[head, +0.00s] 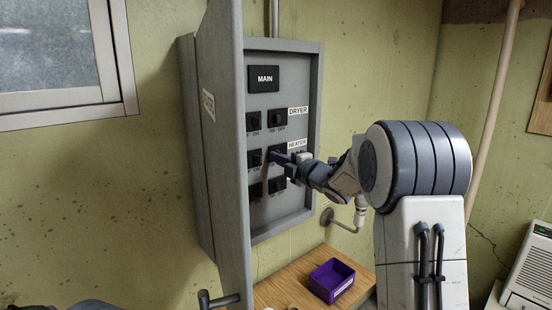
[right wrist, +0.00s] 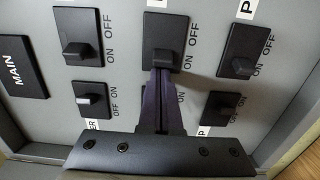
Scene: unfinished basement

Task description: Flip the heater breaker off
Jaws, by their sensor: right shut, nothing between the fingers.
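The grey breaker panel (head: 290,215) is on the wall with its door open to the left. The HEATER label (head: 297,144) marks the middle breaker of the right column. In the right wrist view the heater breaker (right wrist: 165,32) is black, and its lever lies toward the ON side. My right gripper (head: 274,157) is shut and empty, its fingertips at that lever's ON-side end. The fingertips also show in the right wrist view (right wrist: 162,75); I cannot tell whether they touch the lever. My left gripper is not in view.
The open door (head: 232,120) stands close left of my right arm. The MAIN switch (head: 263,79) and the dryer breaker (head: 277,118) are above the heater breaker. Other breakers are close around. A purple bin (head: 331,281) sits on a wooden surface (head: 280,289) below.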

